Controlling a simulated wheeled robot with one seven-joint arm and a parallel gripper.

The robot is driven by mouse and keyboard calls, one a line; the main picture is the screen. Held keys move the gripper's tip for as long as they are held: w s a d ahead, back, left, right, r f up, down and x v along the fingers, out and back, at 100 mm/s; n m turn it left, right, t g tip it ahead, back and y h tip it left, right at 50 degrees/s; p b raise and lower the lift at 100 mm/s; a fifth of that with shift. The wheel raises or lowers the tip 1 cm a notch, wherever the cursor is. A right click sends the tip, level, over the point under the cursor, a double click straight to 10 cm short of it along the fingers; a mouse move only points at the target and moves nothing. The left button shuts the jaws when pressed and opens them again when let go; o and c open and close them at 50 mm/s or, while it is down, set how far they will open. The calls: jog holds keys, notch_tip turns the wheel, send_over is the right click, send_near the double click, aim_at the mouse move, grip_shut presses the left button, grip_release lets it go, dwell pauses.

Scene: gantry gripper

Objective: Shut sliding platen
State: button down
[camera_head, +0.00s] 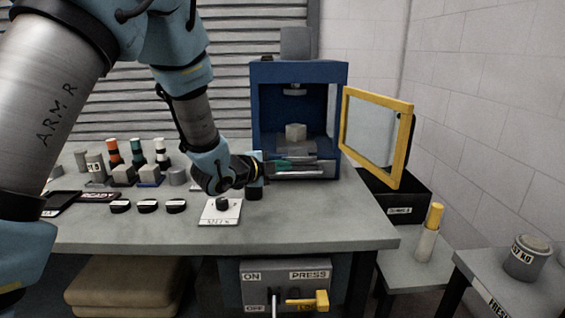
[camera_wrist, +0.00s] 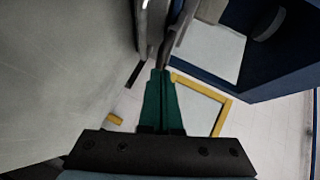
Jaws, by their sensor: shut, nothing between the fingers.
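The blue press (camera_head: 257,110) stands at the back of the bench with its front open. Its grey sliding platen (camera_head: 297,149) is low inside the frame, with a small pale block (camera_head: 296,132) above it. How far the platen sticks out is hard to tell. My gripper (camera_head: 286,162) reaches in from the left, low at the press front, its green fingers shut and empty. In the wrist view the fingertips (camera_wrist: 160,73) are close to grey metal parts (camera_wrist: 151,30) at the press front; whether they touch is unclear.
The yellow-framed door (camera_head: 376,137) is swung open to the right of the press and also shows in the wrist view (camera_wrist: 226,112). A white card with a black knob (camera_head: 222,204) lies below my wrist. Small bottles and black discs stand left. The front bench strip is clear.

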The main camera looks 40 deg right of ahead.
aim_at(291, 156)
jog(key=shift+w+d+f, duration=0.2)
jog(key=shift+w+d, duration=0.05)
jog(key=shift+w, duration=0.15)
jog(key=w+d+b, duration=0.2)
jog(key=w+d, duration=0.1)
jog(key=shift+w+f, duration=0.15)
jog(key=shift+w, duration=0.15)
jog(key=shift+w+r, duration=0.15)
jog(key=shift+r, duration=0.15)
jog(key=shift+r, duration=0.1)
